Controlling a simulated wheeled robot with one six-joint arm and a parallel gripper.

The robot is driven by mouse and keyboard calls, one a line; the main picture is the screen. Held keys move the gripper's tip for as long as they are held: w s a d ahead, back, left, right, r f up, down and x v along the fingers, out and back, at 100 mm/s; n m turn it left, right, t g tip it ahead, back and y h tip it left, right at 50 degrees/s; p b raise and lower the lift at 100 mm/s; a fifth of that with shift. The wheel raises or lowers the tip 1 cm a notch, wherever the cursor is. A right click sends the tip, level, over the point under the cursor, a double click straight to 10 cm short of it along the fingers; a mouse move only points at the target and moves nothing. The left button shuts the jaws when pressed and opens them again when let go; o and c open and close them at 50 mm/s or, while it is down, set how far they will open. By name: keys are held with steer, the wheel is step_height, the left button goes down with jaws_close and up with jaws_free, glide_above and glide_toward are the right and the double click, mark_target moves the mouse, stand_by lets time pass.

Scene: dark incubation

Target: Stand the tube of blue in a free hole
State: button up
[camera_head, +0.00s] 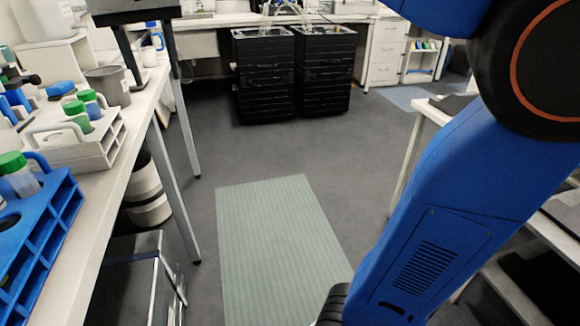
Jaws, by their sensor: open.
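My gripper is outside the view; only blue and black links of my arm show at the right. A blue rack (58,215) stands nearer, cut off by the left edge. A tube with a green cap (17,176) stands in it, and a dark open hole shows in its top. I cannot tell which tube holds blue liquid.
The white bench (105,220) runs along the left, with a grey cup (108,85) and a blue-topped item (61,89) behind the racks. A green mat (275,240) lies on the open grey floor. Black bins (263,75) stand at the back, with a metal box (135,275) below the bench.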

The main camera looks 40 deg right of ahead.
steer(key=s+d+f, duration=0.5)
steer(key=s+f, duration=0.2)
steer(key=f, duration=0.3)
steer(key=s+d+f+n, duration=0.1)
steer(key=s+d+f, duration=0.5)
steer(key=f, duration=0.4)
steer(key=s+d+f+n+y, duration=0.1)
steer(key=s+d+f, duration=0.4)
steer(key=f, duration=0.5)
steer(key=s, duration=0.2)
steer(key=shift+s+d+f+t, duration=0.25)
steer(key=shift+s+f+t, duration=0.05)
steer(key=shift+s+t, duration=0.1)
